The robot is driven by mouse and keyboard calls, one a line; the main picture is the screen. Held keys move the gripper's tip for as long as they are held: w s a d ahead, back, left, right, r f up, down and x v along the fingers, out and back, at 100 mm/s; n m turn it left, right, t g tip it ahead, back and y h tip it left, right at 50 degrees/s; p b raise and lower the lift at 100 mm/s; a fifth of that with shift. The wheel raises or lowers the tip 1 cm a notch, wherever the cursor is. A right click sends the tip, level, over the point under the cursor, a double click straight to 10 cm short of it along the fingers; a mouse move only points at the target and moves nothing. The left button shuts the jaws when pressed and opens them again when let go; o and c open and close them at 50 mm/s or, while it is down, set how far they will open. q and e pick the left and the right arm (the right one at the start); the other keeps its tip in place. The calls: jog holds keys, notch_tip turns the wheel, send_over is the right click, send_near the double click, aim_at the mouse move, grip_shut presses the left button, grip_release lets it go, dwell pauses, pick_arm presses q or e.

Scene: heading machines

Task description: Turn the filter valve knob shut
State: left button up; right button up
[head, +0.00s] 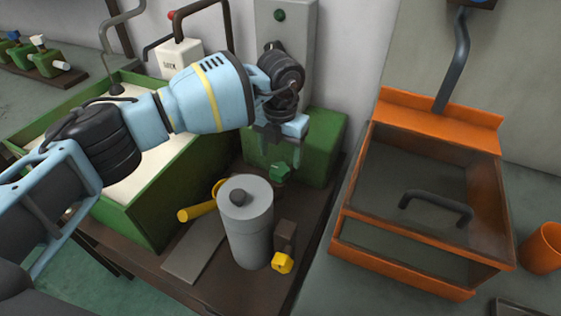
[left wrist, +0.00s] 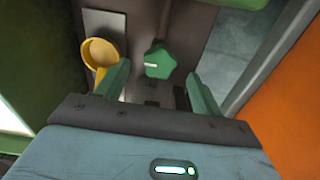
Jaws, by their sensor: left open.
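A small green knob (head: 280,172) sits low in front of the green housing (head: 325,145), behind the grey cylinder (head: 248,225). In the left wrist view the green lobed knob (left wrist: 158,63) has a white mark on its face. My left gripper (head: 285,153) is open just above the knob, its fingers pointing down. In the wrist view its fingers (left wrist: 159,75) stand on either side of the knob, with gaps showing. I cannot tell how far the fingertips are from it in depth. A yellow knob (head: 282,263) is at the cylinder's front foot. My right gripper is not in view.
A yellow scoop (head: 198,213) lies left of the cylinder; its bowl (left wrist: 100,53) shows in the wrist view. A green-walled trough (head: 160,205) stands left. An orange box with a handled clear lid (head: 430,120) and an orange cup (head: 543,248) stand right.

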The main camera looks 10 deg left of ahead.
aim_at(280, 167)
pick_arm(q)
jog(key=shift+f, duration=1.9)
jog(key=shift+c, duration=0.5)
jog(key=c, duration=0.9)
